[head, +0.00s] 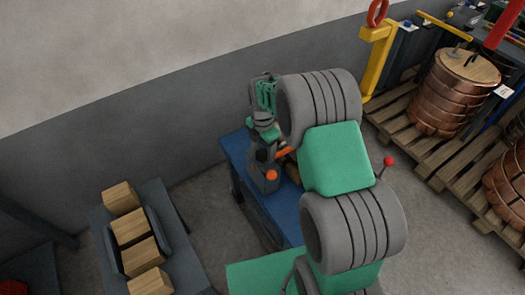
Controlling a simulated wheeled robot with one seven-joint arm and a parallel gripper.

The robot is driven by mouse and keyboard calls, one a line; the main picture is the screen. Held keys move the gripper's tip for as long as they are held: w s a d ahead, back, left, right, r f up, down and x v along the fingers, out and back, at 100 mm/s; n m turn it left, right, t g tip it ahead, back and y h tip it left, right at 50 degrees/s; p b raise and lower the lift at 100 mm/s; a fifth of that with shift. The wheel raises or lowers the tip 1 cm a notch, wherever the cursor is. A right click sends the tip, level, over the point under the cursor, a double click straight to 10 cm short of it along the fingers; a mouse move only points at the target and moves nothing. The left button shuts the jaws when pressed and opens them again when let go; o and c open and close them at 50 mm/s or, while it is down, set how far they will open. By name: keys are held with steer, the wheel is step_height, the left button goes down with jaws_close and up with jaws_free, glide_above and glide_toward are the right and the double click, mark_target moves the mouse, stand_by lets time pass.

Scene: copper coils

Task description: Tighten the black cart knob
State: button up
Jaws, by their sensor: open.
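A blue cart (273,222) stands against the grey wall, partly covered by my large grey and green arm links. My gripper (265,172) appears as a small dark grey shape with orange parts over the left side of the cart, below my green wrist. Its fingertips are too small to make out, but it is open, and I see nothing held. I cannot make out the black knob; it may be hidden behind my arm or too small and dark to tell from the gripper.
A dark grey table (176,222) with several wooden blocks (129,231) stands at lower left. Wooden pallets (397,125) with copper coils (446,98) and a yellow post (376,62) are at right. Bare floor (208,209) lies between table and cart.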

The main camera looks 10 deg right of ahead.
steer(key=shift+f, duration=0.65)
steer(key=shift+c, duration=0.6)
steer(key=c, duration=1.3)
steer(key=shift+o, duration=0.2)
